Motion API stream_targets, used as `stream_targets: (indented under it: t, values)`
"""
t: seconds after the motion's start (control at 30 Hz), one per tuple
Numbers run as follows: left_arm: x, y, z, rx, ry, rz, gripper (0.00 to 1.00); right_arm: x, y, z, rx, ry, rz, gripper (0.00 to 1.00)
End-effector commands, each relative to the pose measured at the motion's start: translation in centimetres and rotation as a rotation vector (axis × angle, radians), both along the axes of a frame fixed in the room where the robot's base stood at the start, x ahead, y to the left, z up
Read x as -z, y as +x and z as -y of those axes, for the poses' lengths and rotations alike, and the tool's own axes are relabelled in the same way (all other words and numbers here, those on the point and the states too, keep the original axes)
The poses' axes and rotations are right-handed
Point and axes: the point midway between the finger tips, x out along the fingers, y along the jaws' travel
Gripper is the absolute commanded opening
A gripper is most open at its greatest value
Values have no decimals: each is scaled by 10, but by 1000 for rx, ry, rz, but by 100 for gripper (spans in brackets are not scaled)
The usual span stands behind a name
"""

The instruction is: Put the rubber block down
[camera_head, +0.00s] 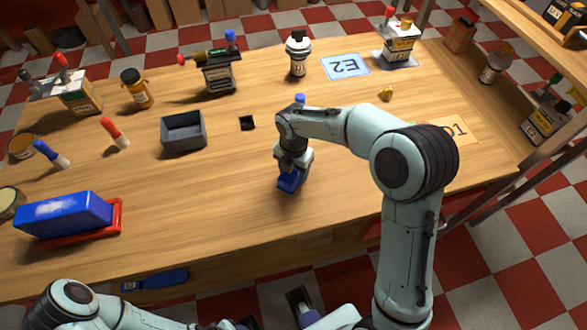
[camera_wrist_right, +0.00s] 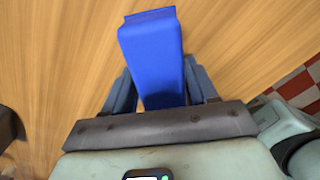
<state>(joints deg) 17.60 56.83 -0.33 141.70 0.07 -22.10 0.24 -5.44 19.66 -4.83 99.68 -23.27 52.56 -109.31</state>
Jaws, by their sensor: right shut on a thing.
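My right gripper (camera_head: 289,177) is over the front middle of the wooden table, pointing down. It is shut on the blue rubber block (camera_head: 290,182). In the right wrist view the blue rubber block (camera_wrist_right: 153,58) sticks out from between the two dark fingers (camera_wrist_right: 158,92), with wood behind it. I cannot tell whether the block touches the table. Of my left arm, links show at the bottom left of the head view; its gripper is not in view.
A large blue block (camera_head: 65,214) sits on a red tray (camera_head: 118,222) at left. Bottles and boxes line the back. The wood around the gripper is clear.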

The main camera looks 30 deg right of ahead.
Motion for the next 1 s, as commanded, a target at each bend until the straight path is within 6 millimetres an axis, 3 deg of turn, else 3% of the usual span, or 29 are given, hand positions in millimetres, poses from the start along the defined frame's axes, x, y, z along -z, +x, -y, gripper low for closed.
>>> stream_targets:
  t: [0.07, 0.1, 0.17, 0.57, 1.0]
  values:
    - [2, 0, 0, 0, 0, 0, 43, 3, 0, 0, 0, 0, 0, 23]
    - [1, 0, 0, 0, 0, 0, 43, 3, 0, 0, 0, 0, 0, 67]
    - [1, 0, 0, 0, 0, 0, 43, 3, 0, 0, 0, 0, 0, 83]
    - [-1, 0, 0, 0, 0, 1, 43, -7, 1, 0, 0, 0, 2, 83]
    - [-14, 4, 0, 0, 0, 6, 43, -94, 1, 0, 0, 1, 5, 83]
